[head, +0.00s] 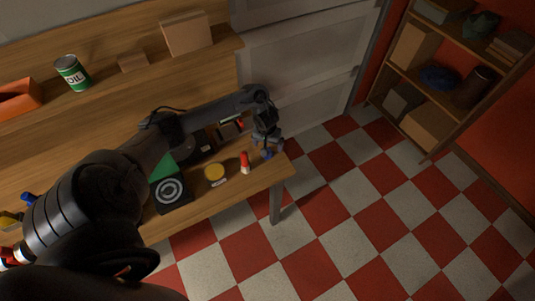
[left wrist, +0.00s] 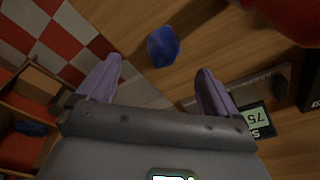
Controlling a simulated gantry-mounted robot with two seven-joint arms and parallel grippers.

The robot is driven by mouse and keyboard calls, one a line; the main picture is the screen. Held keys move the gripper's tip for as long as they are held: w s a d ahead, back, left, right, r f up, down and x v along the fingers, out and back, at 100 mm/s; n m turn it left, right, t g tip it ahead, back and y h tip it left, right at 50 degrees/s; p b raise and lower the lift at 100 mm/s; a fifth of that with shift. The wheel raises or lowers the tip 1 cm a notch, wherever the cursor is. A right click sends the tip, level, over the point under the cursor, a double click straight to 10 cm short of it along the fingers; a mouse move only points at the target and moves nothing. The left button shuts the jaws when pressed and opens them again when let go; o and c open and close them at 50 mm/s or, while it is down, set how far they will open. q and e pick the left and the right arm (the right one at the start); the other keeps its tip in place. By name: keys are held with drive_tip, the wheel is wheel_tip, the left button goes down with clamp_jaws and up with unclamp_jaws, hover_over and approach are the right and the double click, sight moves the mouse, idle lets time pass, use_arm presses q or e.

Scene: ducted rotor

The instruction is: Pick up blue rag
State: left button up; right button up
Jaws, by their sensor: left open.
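A small crumpled blue rag (head: 267,154) lies on the wooden workbench near its right end. In the left wrist view the rag (left wrist: 163,46) is on the wood just beyond my fingertips, roughly midway between them. My left gripper (head: 268,145) is over that end of the bench and partly hides the rag in the head view. In the left wrist view its two purple-looking fingers (left wrist: 158,68) are spread wide with nothing between them. I cannot tell its exact height above the rag. My right gripper is not in view.
A red-and-white bottle (head: 245,163), a yellow round tin (head: 215,172) and a dark box with a ring emblem (head: 170,191) stand left of the rag. A shelf unit at right holds another dark blue bundle (head: 440,77).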

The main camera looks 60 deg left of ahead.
use_arm(q)
drive_tip(key=f, duration=0.2)
drive_tip(key=f+b, duration=0.1)
drive_tip(key=f, duration=0.1)
drive_tip(key=shift+s+a+f, duration=0.1)
drive_tip(key=shift+a+f, duration=0.05)
drive_tip(key=shift+a, duration=0.05)
drive_tip(key=shift+a+f+b, duration=0.1)
drive_tip(key=shift+f+b, duration=0.25)
drive_tip(key=shift+f, duration=0.2)
drive_tip(key=c, duration=1.1)
drive_tip(key=shift+r, duration=0.1)
